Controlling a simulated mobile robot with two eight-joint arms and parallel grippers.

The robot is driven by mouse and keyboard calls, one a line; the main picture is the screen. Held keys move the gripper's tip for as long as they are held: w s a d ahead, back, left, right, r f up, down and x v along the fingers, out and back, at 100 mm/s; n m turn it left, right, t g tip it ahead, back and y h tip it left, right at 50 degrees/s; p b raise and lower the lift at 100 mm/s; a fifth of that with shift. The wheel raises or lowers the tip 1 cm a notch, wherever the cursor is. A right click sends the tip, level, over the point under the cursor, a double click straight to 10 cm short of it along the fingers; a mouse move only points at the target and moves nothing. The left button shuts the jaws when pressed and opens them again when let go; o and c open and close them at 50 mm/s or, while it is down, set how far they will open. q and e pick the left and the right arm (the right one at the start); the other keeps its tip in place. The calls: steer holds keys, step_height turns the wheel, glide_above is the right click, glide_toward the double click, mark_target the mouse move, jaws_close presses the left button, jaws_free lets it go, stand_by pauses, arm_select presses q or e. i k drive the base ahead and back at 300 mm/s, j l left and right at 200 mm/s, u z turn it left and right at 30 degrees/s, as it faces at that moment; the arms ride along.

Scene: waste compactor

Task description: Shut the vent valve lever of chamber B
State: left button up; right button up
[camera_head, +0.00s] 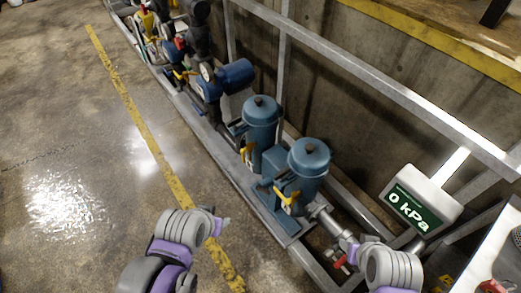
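Two blue-green chambers stand on the metal skid, a farther one (260,122) and a nearer one (309,163). I cannot read a label showing which is B. A yellow lever (247,153) is on the front of the farther chamber, and another yellow lever (290,200) is on the nearer one. A red valve handle (341,262) is low on the pipe right of the nearer chamber. My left gripper (219,223) is over the floor, left of the chambers and apart from them. My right gripper (349,250) is close to the red handle; contact is unclear. Both finger gaps are too small to judge.
A display reading 0 kPa (410,208) stands at the right. A metal rail (390,75) runs above and behind the chambers. Pumps and a blue motor (236,75) are farther along the skid. The floor left of the yellow line (150,142) is clear.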

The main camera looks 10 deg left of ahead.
mark_target(243, 151)
steer(key=i+j, duration=0.1)
steer(key=j, duration=0.35)
steer(key=i+j+z, duration=0.15)
steer(key=j, duration=0.7)
